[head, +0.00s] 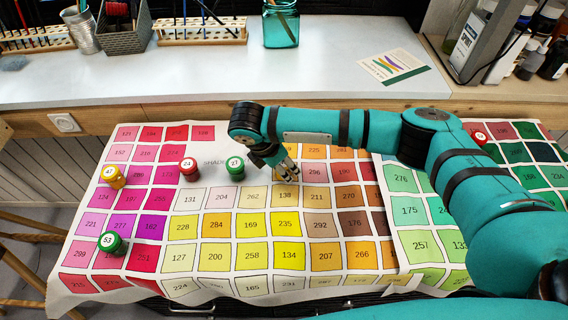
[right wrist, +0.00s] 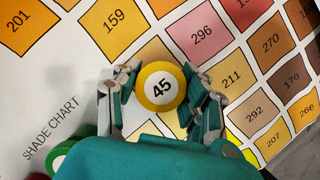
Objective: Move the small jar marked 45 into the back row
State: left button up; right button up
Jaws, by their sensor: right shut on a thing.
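The jar marked 45 (right wrist: 161,87) has a yellow lid with a white disc and shows from above in the right wrist view. My right gripper (right wrist: 163,90) is shut on it, one finger on each side. In the head view my right gripper (head: 289,172) points down over the middle of the shade chart (head: 213,161) and hides the jar. I cannot tell whether the jar touches the chart. Jars with a red lid marked 24 (head: 190,163) and a green lid marked 27 (head: 235,163) stand left of the gripper. My left gripper is out of view.
A yellow-lidded jar marked 47 (head: 109,173) and a green-lidded jar marked 53 (head: 110,241) stand on the left. A red-lidded jar (head: 479,134) stands at right, beyond my arm. The white bench (head: 300,80) behind holds a teal glass jar (head: 281,28) and a card (head: 393,66).

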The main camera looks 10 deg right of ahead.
jog(key=o, duration=1.2)
jog(key=v, duration=1.2)
